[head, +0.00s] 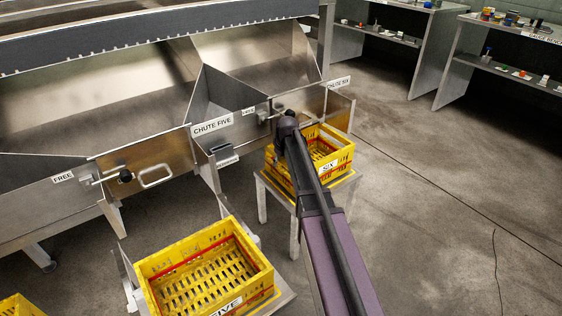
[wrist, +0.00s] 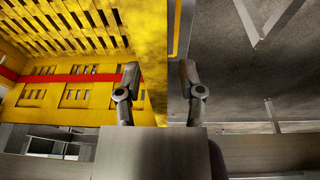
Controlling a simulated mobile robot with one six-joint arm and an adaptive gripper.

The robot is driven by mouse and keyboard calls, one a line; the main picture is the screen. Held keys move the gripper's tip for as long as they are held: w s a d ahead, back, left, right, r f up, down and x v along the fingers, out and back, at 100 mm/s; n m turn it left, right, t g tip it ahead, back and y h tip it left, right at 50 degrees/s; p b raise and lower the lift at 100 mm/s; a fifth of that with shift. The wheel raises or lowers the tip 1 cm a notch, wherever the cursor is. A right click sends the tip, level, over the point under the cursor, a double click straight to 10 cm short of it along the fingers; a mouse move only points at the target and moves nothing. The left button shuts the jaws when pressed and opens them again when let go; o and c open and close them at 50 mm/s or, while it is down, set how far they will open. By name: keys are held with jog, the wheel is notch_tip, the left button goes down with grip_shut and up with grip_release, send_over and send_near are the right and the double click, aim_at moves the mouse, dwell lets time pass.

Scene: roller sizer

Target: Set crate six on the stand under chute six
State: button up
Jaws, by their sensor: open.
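Crate six (head: 335,160), yellow with a red band and a "SIX" label, sits upright on the metal stand (head: 263,203) below the "CHUTE SIX" sign (head: 339,82) in the head view. It looks empty. My arm crosses its left side and hides part of it. In the wrist view my gripper (wrist: 160,85) is open, with fingers apart. A yellow crate wall (wrist: 70,100) with a red band fills the left, behind the left finger; the right finger stands against grey floor. I cannot tell whether either finger touches the crate.
Crate five (head: 170,263) sits on its own stand at the front, left of my arm. Another yellow crate (head: 14,305) shows at the lower left corner. Shelving benches (head: 500,62) stand at the back right. The floor (head: 440,190) on the right is clear except for a thin cable.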

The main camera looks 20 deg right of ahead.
jog(key=shift+r, duration=0.15)
jog(key=p+v, duration=1.1)
jog(key=v, duration=0.1)
jog(key=shift+p, duration=0.35)
dwell(1.0)
jog(key=s+a+m+g, duration=0.1)
jog(key=s+a, duration=0.3)
jog(key=s, duration=0.9)
jog(key=s+a+m+g, duration=0.2)
jog(key=s+a, duration=0.3)
jog(key=s, duration=0.8)
jog(key=shift+s+f+m+h, duration=0.3)
jog(key=shift+s+f+m, duration=0.05)
jog(key=shift+m, duration=0.15)
jog(key=shift+s, duration=0.15)
